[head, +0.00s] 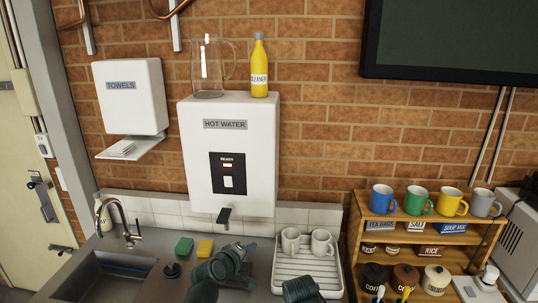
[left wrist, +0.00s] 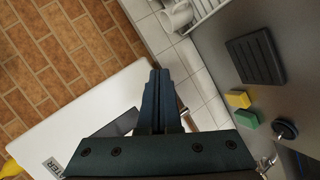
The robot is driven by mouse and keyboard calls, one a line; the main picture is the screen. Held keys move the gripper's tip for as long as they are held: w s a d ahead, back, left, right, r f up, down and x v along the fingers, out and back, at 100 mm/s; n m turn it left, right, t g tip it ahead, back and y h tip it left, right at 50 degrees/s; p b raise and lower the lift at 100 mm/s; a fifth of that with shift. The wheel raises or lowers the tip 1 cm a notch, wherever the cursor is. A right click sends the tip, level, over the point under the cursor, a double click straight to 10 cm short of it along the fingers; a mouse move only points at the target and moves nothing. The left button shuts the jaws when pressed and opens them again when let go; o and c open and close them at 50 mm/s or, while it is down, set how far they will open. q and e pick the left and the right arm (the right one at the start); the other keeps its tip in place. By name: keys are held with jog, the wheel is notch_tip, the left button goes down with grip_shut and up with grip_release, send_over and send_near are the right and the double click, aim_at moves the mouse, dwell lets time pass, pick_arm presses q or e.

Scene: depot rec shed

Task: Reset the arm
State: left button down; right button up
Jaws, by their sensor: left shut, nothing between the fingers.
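My left arm comes up from the bottom of the head view. My left gripper (head: 246,248) is over the counter, below the hot water unit (head: 228,180) in the picture. In the left wrist view, the fingers (left wrist: 157,76) are together with nothing between them. The white body of the hot water unit (left wrist: 72,115) lies behind and left of the fingers in that view. A teal part of my right arm shows at the bottom edge of the head view; its gripper is out of frame.
A drying rack (head: 279,281) with two white mugs stands right of my left gripper. Green (head: 184,247) and yellow (head: 205,248) sponges, a sink (head: 110,285) and a tap (head: 130,236) are left. A wooden shelf (head: 417,240) with mugs and jars stands right. A dark ridged pad (left wrist: 256,57) lies on the counter.

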pick_arm(q)
jog(key=s+d+f+m+g+b, duration=0.2)
jog(key=s+d+f+m+g, duration=0.4)
jog(key=f, duration=0.4)
jog(key=s+a+f+m+g+y+b, duration=0.1)
jog(key=s+f+m+g+y, duration=0.2)
jog(key=s, duration=0.5)
jog(key=s+a+f+m+g+y+b, duration=0.1)
jog(key=s+f+m+g+y, duration=0.2)
jog(key=s, duration=0.5)
jog(key=shift+s+f+m+g, duration=0.3)
jog(key=shift+f+m, duration=0.5)
jog(key=shift+m, duration=0.1)
